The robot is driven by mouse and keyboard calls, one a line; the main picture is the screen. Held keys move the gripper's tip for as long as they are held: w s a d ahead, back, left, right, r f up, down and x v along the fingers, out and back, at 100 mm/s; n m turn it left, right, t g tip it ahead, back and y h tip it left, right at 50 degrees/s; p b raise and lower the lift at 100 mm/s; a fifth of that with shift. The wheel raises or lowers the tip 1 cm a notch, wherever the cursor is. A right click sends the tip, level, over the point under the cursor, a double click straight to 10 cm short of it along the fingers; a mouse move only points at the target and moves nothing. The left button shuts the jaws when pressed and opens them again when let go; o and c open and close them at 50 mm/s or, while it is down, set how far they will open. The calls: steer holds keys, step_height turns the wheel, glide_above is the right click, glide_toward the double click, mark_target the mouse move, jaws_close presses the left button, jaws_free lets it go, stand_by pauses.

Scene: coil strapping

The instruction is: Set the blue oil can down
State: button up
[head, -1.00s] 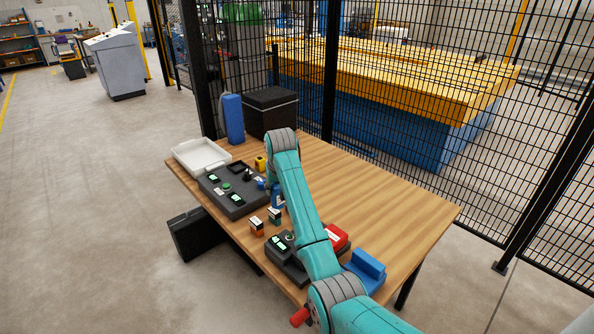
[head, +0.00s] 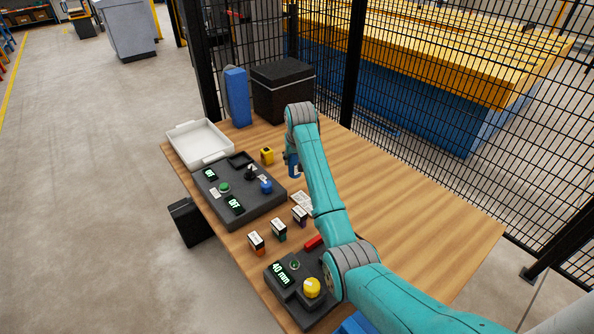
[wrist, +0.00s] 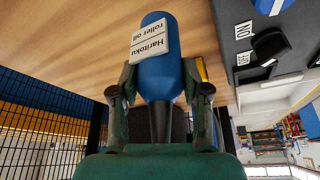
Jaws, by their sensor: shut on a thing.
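The blue oil can (wrist: 161,78) fills the middle of the wrist view, its white roller-oil label upside down there. My gripper (wrist: 160,95) is shut on it, with one finger on each side of its narrower part. Wooden tabletop shows beyond the can in that view. In the head view the can (head: 294,170) is a small blue patch at my gripper (head: 291,160), right of the larger control panel (head: 238,209). My arm hides part of both. Whether the can's base touches the table (head: 410,215) cannot be told.
A yellow item (head: 267,156) stands close left of the can. Small labelled boxes (head: 279,230) stand nearer, before a smaller panel with a yellow button (head: 312,288). The table's right side is clear.

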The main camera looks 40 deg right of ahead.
mark_target(294, 171)
steer(key=shift+f, duration=2.7)
steer(key=shift+a+f, duration=0.1)
steer(key=shift+f, duration=0.05)
steer(key=o, duration=1.3)
